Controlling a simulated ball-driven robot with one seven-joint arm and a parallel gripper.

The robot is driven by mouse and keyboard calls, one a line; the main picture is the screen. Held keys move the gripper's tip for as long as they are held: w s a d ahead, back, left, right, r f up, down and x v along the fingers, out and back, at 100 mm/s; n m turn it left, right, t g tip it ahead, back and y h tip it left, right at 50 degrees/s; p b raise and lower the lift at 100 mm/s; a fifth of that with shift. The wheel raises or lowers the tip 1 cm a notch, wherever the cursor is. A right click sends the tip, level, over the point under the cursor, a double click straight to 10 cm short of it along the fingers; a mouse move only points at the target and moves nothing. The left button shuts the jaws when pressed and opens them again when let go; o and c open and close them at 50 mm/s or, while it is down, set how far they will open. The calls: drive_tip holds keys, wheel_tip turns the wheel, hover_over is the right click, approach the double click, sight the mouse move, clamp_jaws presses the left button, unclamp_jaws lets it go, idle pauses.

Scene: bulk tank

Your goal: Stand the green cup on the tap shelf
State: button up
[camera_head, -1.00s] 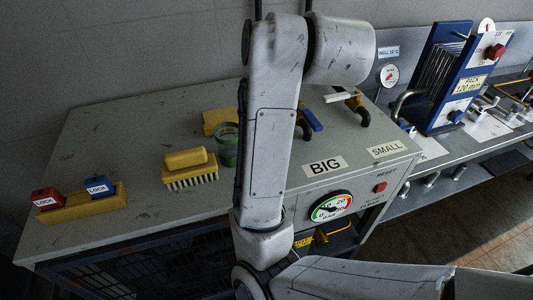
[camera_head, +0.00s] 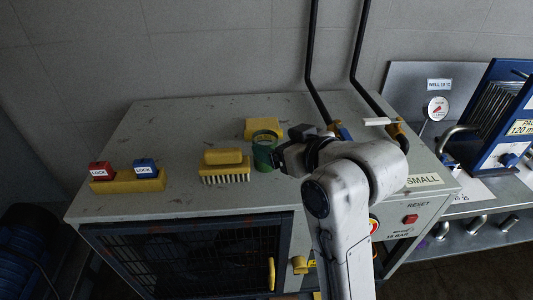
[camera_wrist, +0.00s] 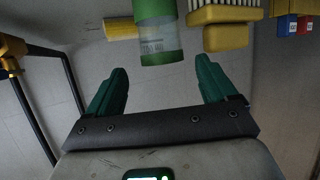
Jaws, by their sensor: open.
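The green cup (camera_head: 264,151) stands on the grey cabinet top, right of the brush. In the wrist view the cup (camera_wrist: 158,40) lies just beyond my fingertips, near the middle of the gap between them. My gripper (camera_wrist: 161,78) is open and empty, with a green finger on each side. In the head view my gripper (camera_head: 283,158) is close to the cup's right side, its fingers mostly hidden. Two yellow-brown taps stand to the right; the right tap (camera_head: 397,130) has a white lever. I cannot make out for sure which surface is the tap shelf.
A yellow brush (camera_head: 225,165) stands close left of the cup, and a yellow block (camera_head: 263,128) lies behind it. A yellow bar (camera_head: 127,182) with red and blue locks is further left. Black pipes (camera_head: 318,70) rise at the wall. The cabinet top's left middle is clear.

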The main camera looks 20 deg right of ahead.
sight(258, 137)
drive_tip(key=shift+p+x, duration=0.5)
drive_tip(key=shift+x, duration=2.2)
drive_tip(key=shift+a+f, duration=0.1)
drive_tip(key=shift+c, duration=0.3)
drive_tip(key=c, duration=1.1)
drive_tip(key=shift+o, duration=0.2)
drive_tip(key=shift+r, duration=0.2)
